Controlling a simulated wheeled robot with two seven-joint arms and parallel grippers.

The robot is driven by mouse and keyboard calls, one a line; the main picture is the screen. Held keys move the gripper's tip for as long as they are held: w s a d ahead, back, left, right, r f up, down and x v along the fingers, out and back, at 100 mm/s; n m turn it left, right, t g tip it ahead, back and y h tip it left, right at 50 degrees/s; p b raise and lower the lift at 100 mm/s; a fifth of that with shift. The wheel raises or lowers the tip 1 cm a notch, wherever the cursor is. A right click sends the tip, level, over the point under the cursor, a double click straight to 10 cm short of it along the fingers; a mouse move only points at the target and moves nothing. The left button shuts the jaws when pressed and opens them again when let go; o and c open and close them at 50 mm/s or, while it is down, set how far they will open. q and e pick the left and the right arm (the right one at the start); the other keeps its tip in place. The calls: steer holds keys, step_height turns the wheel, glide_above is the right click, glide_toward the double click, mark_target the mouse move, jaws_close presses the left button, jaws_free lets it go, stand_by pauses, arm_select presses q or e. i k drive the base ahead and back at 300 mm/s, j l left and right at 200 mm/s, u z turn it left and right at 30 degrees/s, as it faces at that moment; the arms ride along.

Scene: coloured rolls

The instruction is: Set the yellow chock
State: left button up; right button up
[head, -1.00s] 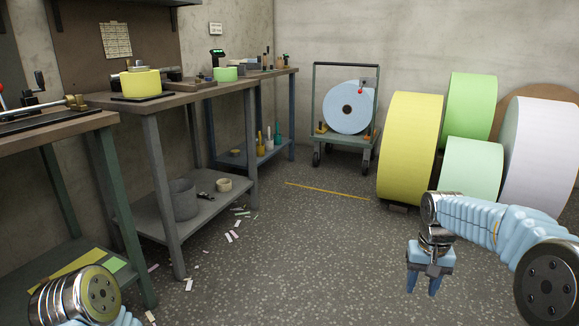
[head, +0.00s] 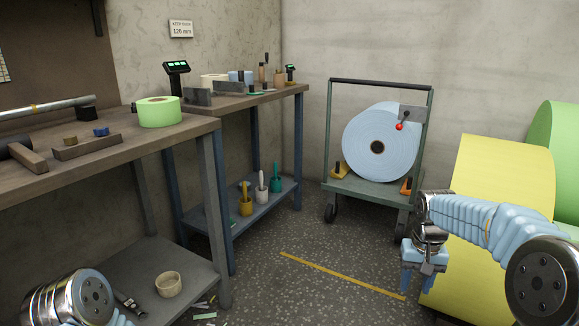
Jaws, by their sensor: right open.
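A yellow chock (head: 340,170) with a dark part on top sits on the cart (head: 375,192) deck, at the left of a large light-blue roll (head: 372,140). A more orange chock (head: 405,186) sits at the roll's right. The roll stands on its rim with its core facing me. My right gripper (head: 417,279) points down, open and empty, in front of the cart and lower right of it in the picture. My left arm's joint shows at the lower left; its gripper is out of view.
A big yellow roll (head: 500,210) stands beside my right arm, with green rolls behind. Workbenches (head: 190,130) line the left. A yellow floor line (head: 340,274) crosses the clear floor before the cart. Scraps lie under the bench.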

mark_target(341, 169)
steer(key=i+l, duration=0.35)
steer(key=i, duration=0.25)
steer(key=i+l+u, duration=0.1)
steer(key=i+l, duration=0.2)
steer(key=i, duration=0.3)
steer(key=i+l, duration=0.4)
steer(key=i, duration=0.15)
steer(key=i+l+u, duration=0.1)
steer(key=i, duration=0.45)
steer(key=i+l+u, duration=0.1)
steer(key=i+l, duration=0.15)
steer(key=i, duration=0.3)
steer(key=i+l+u, duration=0.1)
steer(key=i, duration=0.2)
steer(key=i+l+u, duration=0.15)
steer(key=i, duration=0.15)
